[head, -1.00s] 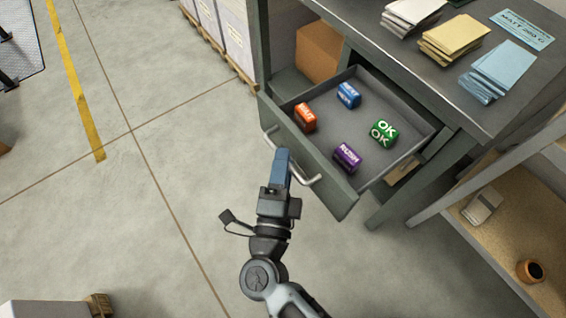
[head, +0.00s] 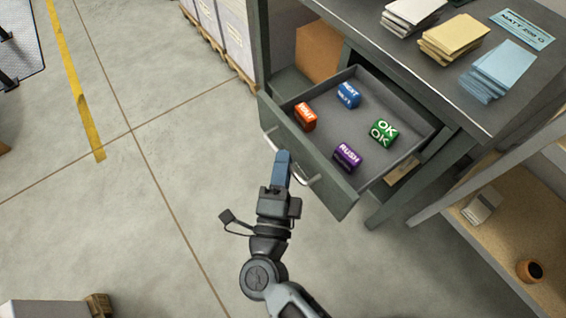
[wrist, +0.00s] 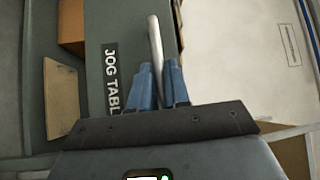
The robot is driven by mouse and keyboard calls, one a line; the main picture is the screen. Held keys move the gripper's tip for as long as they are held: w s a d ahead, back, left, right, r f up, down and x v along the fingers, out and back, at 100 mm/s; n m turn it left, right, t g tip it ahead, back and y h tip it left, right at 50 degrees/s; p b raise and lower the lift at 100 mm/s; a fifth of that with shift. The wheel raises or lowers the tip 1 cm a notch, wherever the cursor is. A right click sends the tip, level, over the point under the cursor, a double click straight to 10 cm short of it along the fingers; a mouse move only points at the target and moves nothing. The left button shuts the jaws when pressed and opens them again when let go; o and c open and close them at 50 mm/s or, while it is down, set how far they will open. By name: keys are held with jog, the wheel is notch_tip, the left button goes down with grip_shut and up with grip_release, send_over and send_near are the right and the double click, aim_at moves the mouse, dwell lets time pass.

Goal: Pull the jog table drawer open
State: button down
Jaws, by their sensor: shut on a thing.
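The jog table drawer (head: 352,200) stands open, pulled out from under the table top in the head view. Its front shows in the wrist view with a "JOG TABL" label (wrist: 111,78), the rest hidden. My gripper (head: 283,156) is shut on the drawer's metal bar handle (head: 306,182). In the wrist view the handle (wrist: 155,45) runs between the blue fingertips (wrist: 158,80). Inside the drawer lie four-sided blocks: orange (head: 305,116), blue "NEXT" (head: 348,95), green "OK" (head: 384,132) and purple "RUSH" (head: 347,156).
Paper stacks, white (head: 411,16), yellow (head: 455,37) and blue (head: 497,70), lie on the table top (head: 400,60). A wooden shelf (head: 495,235) holding an orange-brown cup (head: 530,270) is at lower right. The floor left of the drawer is clear.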

aim_at(303, 157)
jog(key=w+d, duration=0.2)
jog(key=d, duration=0.2)
jog(key=shift+w+d, duration=0.15)
jog(key=shift+w, duration=0.25)
jog(key=c, duration=1.2)
grip_release()
jog(key=shift+o, duration=0.2)
jog(key=v, duration=0.7)
jog(key=shift+s, duration=0.4)
